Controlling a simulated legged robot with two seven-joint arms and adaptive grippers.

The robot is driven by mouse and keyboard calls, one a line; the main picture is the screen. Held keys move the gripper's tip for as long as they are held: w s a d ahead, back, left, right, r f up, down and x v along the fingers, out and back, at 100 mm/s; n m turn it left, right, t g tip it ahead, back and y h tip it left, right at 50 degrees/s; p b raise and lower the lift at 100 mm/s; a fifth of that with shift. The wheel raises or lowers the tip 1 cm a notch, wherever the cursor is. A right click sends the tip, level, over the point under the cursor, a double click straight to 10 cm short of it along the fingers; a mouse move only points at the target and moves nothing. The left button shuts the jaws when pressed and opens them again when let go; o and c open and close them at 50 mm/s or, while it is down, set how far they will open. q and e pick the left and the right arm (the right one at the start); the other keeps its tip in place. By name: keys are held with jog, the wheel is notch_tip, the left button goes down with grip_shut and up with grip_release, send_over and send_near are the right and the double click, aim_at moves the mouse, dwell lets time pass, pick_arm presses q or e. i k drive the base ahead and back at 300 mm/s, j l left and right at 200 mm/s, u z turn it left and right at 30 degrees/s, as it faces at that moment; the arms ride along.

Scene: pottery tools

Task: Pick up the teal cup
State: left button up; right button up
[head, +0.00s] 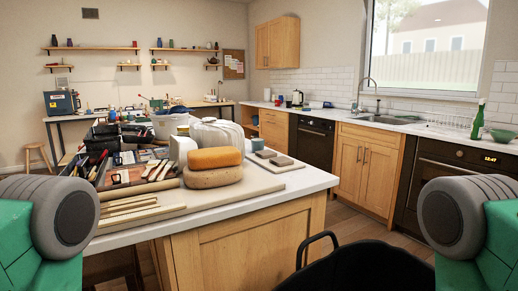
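A small blue-grey cylinder (257,144) stands on the island worktop, just behind and to the right of the stacked sponges. It may be the teal cup, but it is too small to tell for sure. Its lower part is close to a board with grey blocks. Only green and grey parts of my two arms show at the left and right edges of the head view. Neither gripper is in view, and nothing of mine is near the cylinder.
Orange and tan sponges (215,158) are stacked on a board at the island's front. A tool tray (120,190), wooden sticks (128,206) and a white ribbed container (217,132) are nearby. A black bin (365,268) stands before the island. Floor shows between island and right cabinets.

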aim_at(257, 144)
jog(key=z, duration=1.3)
jog(key=i+l, duration=0.2)
jog(key=l, duration=0.2)
jog(key=i+l, duration=0.15)
jog(key=l, duration=0.3)
jog(key=i+l+z, duration=0.1)
jog(key=l, duration=0.3)
jog(key=i+l, duration=0.45)
jog(key=i, duration=0.85)
jog(key=i+l+z, duration=0.1)
jog(key=i, duration=0.85)
jog(key=i+u, duration=0.3)
jog(key=i, duration=0.2)
jog(key=i+l+u, duration=0.35)
jog(key=i, duration=0.15)
jog(key=i+j+u, duration=0.2)
jog(key=u, duration=0.2)
jog(key=i+j+u, duration=0.15)
jog(key=i+u, duration=0.15)
jog(key=u, duration=0.15)
jog(key=i+u, duration=0.55)
jog(key=u, duration=0.3)
